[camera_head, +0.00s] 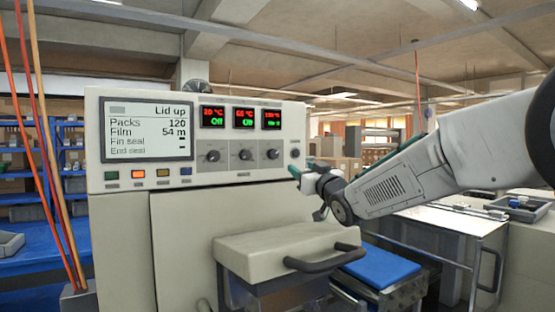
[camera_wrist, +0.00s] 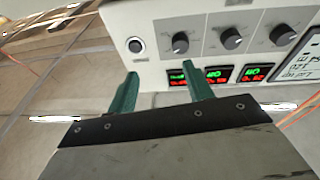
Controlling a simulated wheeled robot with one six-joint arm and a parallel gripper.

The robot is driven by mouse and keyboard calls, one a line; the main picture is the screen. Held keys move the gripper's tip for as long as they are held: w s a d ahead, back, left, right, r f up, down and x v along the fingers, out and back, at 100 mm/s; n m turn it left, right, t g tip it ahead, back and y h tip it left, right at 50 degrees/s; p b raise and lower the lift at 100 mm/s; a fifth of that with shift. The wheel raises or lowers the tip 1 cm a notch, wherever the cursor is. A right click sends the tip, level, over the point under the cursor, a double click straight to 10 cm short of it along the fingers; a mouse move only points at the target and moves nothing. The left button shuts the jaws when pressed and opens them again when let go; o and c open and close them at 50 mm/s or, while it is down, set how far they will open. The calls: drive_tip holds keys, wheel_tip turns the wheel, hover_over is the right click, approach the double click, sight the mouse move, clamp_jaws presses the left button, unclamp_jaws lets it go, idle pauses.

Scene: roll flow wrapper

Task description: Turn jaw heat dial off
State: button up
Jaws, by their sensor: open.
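The control panel (camera_head: 245,138) has a row of three dark dials: left dial (camera_head: 213,156), middle dial (camera_head: 245,154) and right dial (camera_head: 273,154). Their labels are too small to read, so I cannot tell which is jaw heat. The left and middle displays above show green "Off"; the right display (camera_head: 271,118) has red and green text I cannot read surely. My gripper (camera_head: 306,172) is open and empty, just right of the panel. In the inverted wrist view, the green fingers (camera_wrist: 160,74) point at the panel, apart from the nearest dial (camera_wrist: 180,43).
A round button (camera_head: 294,153) sits right of the dials. A screen (camera_head: 149,131) reads "Lid up", with coloured buttons below. A beige cover with a dark handle (camera_head: 325,260) juts out below my gripper. Orange cables (camera_head: 45,150) hang at the left.

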sight(275, 156)
drive_tip(key=w+a+r+y, duration=0.1)
drive_tip(key=w+a, duration=0.1)
drive_tip(key=w+a+r+n+y, duration=0.1)
drive_tip(key=w+a, duration=0.1)
drive_tip(key=a, duration=0.1)
drive_tip(key=w+a+r+y, duration=0.1)
drive_tip(key=w+a, duration=0.2)
drive_tip(key=shift+n, duration=0.3)
drive_tip(key=c, duration=1)
